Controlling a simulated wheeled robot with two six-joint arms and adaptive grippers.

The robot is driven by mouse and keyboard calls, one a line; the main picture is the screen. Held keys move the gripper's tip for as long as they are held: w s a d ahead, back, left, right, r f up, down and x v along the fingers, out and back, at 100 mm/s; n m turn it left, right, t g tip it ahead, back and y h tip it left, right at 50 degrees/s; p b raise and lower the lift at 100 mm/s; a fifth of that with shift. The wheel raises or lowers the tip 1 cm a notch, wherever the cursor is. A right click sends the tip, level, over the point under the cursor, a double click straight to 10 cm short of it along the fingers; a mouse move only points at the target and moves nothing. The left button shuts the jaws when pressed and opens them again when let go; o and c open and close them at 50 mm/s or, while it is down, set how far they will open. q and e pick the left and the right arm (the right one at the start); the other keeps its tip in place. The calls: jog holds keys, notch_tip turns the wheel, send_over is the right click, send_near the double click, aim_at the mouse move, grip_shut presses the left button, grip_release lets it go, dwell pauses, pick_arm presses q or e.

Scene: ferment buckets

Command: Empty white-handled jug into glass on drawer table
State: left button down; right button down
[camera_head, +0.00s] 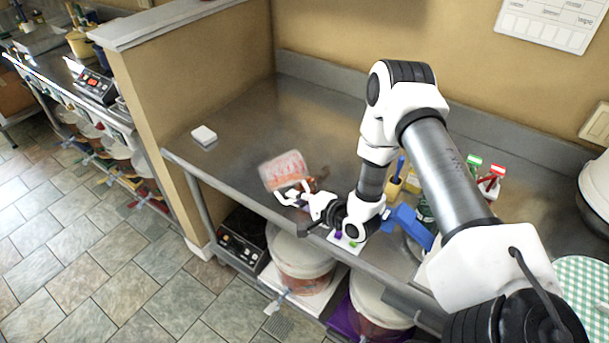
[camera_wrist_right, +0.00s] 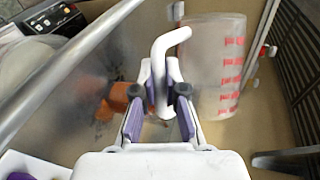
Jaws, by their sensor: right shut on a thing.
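The clear jug with red markings (camera_head: 284,168) is tilted over the metal table. Its clear wall shows beside my fingers in the right wrist view (camera_wrist_right: 222,75). My right gripper (camera_head: 294,194) is shut on its white handle (camera_wrist_right: 163,65), which stands between the two purple-padded fingers. Past the left finger in the wrist view is a blurred orange-brown thing (camera_wrist_right: 118,98); I cannot tell whether it is the glass. A brownish blurred patch (camera_head: 318,178) shows beside the gripper in the head view. The jug's contents are unclear. My left gripper is out of view.
The metal table (camera_head: 245,165) runs along the wall, clear at its back left except for a small white block (camera_head: 203,135). Lidded buckets (camera_head: 300,255) stand below. A blue-handled item (camera_head: 412,222) and red- and green-topped bottles (camera_head: 490,182) stand right of my arm.

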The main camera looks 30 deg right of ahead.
jog(key=shift+r+m+b, duration=0.1)
jog(key=shift+m+b, duration=0.2)
jog(key=shift+b, duration=0.05)
jog(key=shift+s, duration=0.1)
jog(key=shift+d+m+y+b, duration=0.1)
jog(key=shift+m+y+b, duration=0.3)
jog(key=shift+b, duration=0.1)
